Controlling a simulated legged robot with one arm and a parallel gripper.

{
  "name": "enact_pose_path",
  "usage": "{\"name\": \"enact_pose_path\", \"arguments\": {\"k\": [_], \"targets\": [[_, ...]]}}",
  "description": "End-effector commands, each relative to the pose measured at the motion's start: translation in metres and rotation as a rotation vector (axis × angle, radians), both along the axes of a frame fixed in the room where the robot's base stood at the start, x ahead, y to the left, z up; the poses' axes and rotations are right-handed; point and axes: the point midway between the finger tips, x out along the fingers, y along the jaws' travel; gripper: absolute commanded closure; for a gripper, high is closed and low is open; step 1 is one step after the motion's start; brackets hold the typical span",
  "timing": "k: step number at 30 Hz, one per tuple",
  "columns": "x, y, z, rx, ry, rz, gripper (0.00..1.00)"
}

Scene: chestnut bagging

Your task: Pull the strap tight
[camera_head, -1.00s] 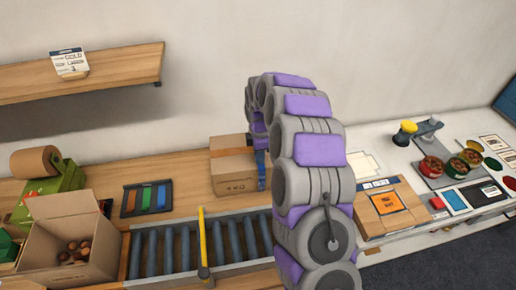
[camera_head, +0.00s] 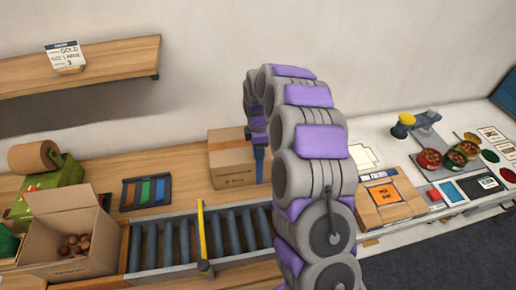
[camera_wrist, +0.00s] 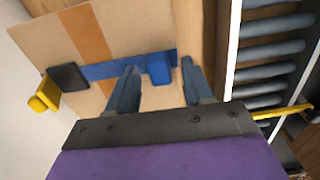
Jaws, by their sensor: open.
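A blue strap (camera_wrist: 112,69) lies across a cardboard box (camera_wrist: 125,25) in the wrist view. A black buckle (camera_wrist: 69,77) sits on the strap at the left, with a yellow piece (camera_wrist: 45,94) beside it. A thicker blue tab (camera_wrist: 159,69) is at the strap's right part. My gripper (camera_wrist: 156,68) is open, with one finger on each side of the blue tab. I cannot tell whether the fingers touch it. In the head view, the box (camera_head: 229,168) stands on the wooden bench and my gripper (camera_head: 259,165) points down at its right side.
A roller conveyor (camera_head: 213,236) with a yellow bar (camera_head: 202,240) runs in front of the box. An open carton (camera_head: 62,255) of chestnuts stands at the left. A tray of coloured strips (camera_head: 146,193) lies left of the box. Another box (camera_head: 388,207) is on the white counter at right.

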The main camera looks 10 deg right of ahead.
Motion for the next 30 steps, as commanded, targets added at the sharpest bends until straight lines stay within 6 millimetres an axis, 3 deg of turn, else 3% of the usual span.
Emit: {"name": "enact_pose_path", "arguments": {"k": [5,21,30], "targets": [[0.001,0.0,0.021,0.0,-0.003,0.0,0.49],[0.002,0.001,0.137,-0.001,-0.003,0.0,0.49],[0.002,0.001,0.168,0.0,0.001,0.0,0.49]]}}
